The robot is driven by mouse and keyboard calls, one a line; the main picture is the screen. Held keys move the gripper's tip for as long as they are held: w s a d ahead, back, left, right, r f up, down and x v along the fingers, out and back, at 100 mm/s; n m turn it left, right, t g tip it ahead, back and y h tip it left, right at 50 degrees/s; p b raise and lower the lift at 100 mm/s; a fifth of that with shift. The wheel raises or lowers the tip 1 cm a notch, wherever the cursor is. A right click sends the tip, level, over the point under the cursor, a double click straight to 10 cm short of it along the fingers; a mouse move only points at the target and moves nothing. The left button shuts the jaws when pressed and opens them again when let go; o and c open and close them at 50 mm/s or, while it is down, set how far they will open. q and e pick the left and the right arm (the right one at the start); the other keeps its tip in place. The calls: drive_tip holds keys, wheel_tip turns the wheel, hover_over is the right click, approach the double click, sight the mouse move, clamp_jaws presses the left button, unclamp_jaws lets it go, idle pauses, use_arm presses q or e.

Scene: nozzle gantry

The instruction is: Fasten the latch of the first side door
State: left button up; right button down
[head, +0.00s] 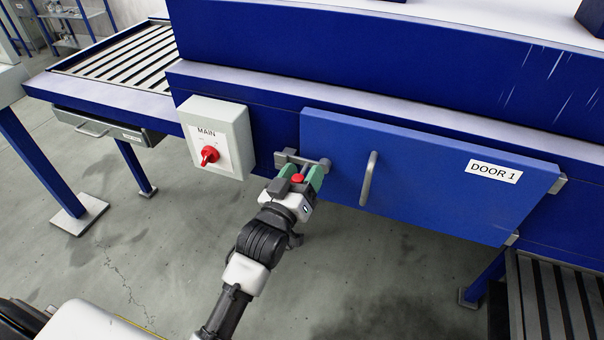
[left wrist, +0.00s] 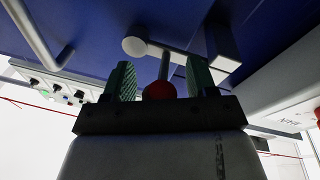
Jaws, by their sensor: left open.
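Door 1 (head: 430,175) is a blue panel with a grey handle (head: 368,178), and it looks closed. Its latch (head: 325,165) is at the door's left edge: a grey bar runs left from a round pivot to a bracket (head: 281,158) on the frame. In the left wrist view the pivot (left wrist: 135,47) and bracket (left wrist: 222,45) show, and the bar appears to reach the bracket. A pin with a red knob (left wrist: 159,90) stands out from the bar. My left gripper (head: 300,170) is open, its green fingers on either side of the pin, apparently apart from it. My right gripper is out of view.
A grey MAIN switch box (head: 217,134) with a red rotary knob is close left of the latch. A roller conveyor (head: 125,58) and a drawer (head: 105,127) are further left. The floor below the door is clear.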

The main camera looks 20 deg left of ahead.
use_arm(q)
drive_tip(key=s+a+f+b, duration=0.1)
drive_tip(key=s+b, duration=0.1)
drive_tip(key=s, duration=0.8)
drive_tip(key=shift+s+a+f, duration=0.15)
drive_tip(key=shift+s+f, duration=0.2)
